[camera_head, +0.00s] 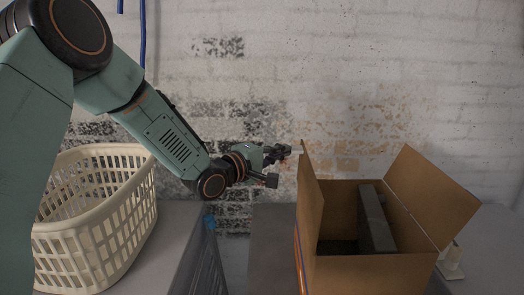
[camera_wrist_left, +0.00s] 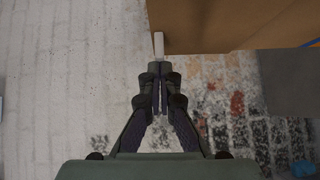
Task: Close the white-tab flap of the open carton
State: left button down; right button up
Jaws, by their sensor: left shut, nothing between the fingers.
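The open carton (camera_head: 360,272) stands at the right in the head view. Its left flap (camera_head: 309,188) stands nearly upright; its right flap (camera_head: 432,197) leans outward. A small white tab (camera_wrist_left: 158,44) sticks out from the edge of the brown flap (camera_wrist_left: 225,25) in the left wrist view. My left gripper (camera_head: 283,152) is shut and empty, just left of the left flap's upper edge. In the left wrist view its fingertips (camera_wrist_left: 160,85) point at the tab, very close to it; I cannot tell whether they touch. My right gripper is not in view.
A dark grey slab-like item (camera_head: 376,218) stands inside the carton. A cream laundry basket (camera_head: 95,215) stands at the left. A small whitish object (camera_head: 452,262) sits right of the carton. A gap separates the grey surfaces. A whitewashed brick wall (camera_head: 330,70) is behind.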

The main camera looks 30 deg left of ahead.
aim_at(305, 150)
pick_arm(q)
jog(key=d+p, duration=0.1)
jog(key=w+d+r+m+g+y+p, duration=0.1)
jog(key=d+p, duration=0.1)
jog(key=w+d+m+g+p, duration=0.1)
jog(key=d+p, duration=0.1)
jog(key=shift+w+d+r, duration=0.2)
jog(key=shift+w+r, duration=0.05)
jog(key=shift+r, duration=0.05)
jog(key=w+d+f, duration=0.5)
jog(key=d+f, duration=0.2)
jog(key=d, duration=0.3)
jog(key=shift+f, duration=0.1)
jog(key=shift+d, duration=0.1)
dwell(0.6)
